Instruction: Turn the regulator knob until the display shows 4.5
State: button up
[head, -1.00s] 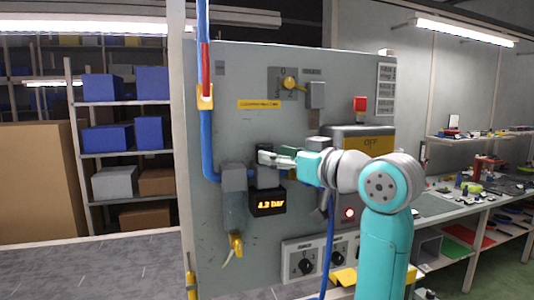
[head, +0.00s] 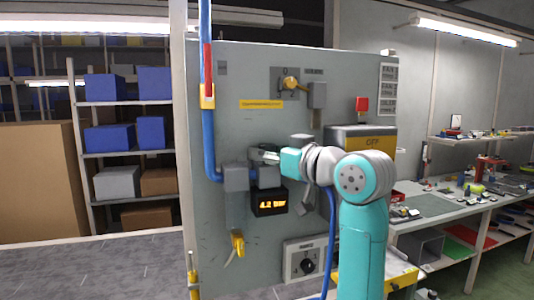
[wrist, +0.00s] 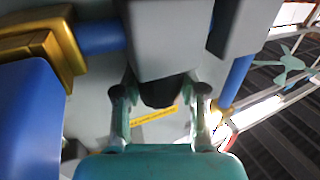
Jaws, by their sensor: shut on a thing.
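The black regulator knob (wrist: 160,93) sits between my two fingertips in the wrist view, at the end of the grey regulator body (wrist: 163,40). My gripper (wrist: 161,90) is shut on it, with one finger on each side. In the head view my gripper (head: 262,154) is at the top of the regulator body (head: 267,178) and mostly hides the knob. The display (head: 269,202) below the regulator reads 4.2 bar in orange digits.
A blue pipe (head: 208,145) runs down the panel's left side into a grey filter unit (head: 235,178). A yellow lever (head: 290,83) is above my gripper, and a yellow-fronted box (head: 363,142) marked OFF is to the right. A cluttered bench (head: 450,207) stands at right.

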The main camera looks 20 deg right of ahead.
jog(key=shift+a+m+h, duration=0.1)
jog(key=shift+m+h, duration=0.2)
jog(key=shift+h, duration=0.1)
jog(key=shift+m+t+h, duration=0.4)
jog(key=shift+h, duration=0.2)
jog(key=o, duration=0.9)
jog(key=v, duration=1.2)
